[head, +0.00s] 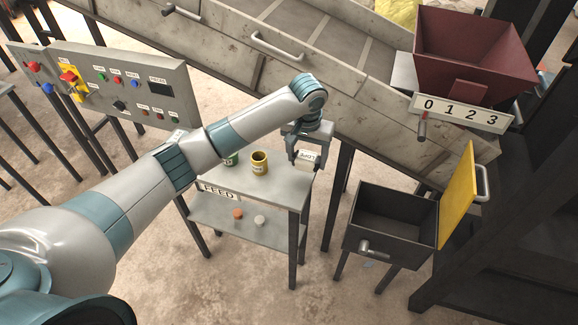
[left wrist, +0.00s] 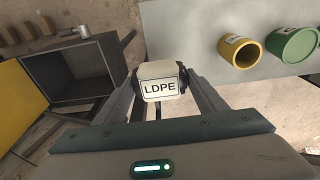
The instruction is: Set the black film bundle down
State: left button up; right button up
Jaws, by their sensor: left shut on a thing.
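The black film bundle shows mostly as a white label reading LDPE (left wrist: 160,88) with dark ends on either side. My left gripper (head: 306,158) is shut on it, with one finger on each side in the left wrist view (left wrist: 159,84). In the head view the bundle's white label (head: 308,156) shows between the fingers, at the right end of the feed table (head: 285,187). I cannot tell whether the bundle touches the tabletop. My right gripper is not in view.
A yellow cup (head: 260,163) and a green cup (head: 231,158) stand on the table. An orange piece (head: 238,213) and a pale piece (head: 260,220) lie on the lower shelf. A dark open bin (head: 390,240) with a yellow lid (head: 458,197) stands at right. A sloping conveyor (head: 330,95) runs behind.

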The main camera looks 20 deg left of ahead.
aim_at(292, 162)
pick_arm(q)
jog(key=a+f, duration=0.1)
jog(key=a, duration=0.1)
jog(key=s+a+f+p, duration=0.1)
jog(key=a, duration=0.1)
jog(key=shift+a+f, duration=0.1)
jog(key=shift+f, duration=0.2)
jog(key=shift+f+p, duration=0.7)
jog(key=shift+f, duration=1.35)
jog(key=shift+f, duration=0.1)
jog(key=o, duration=1)
jog(key=shift+w, duration=0.1)
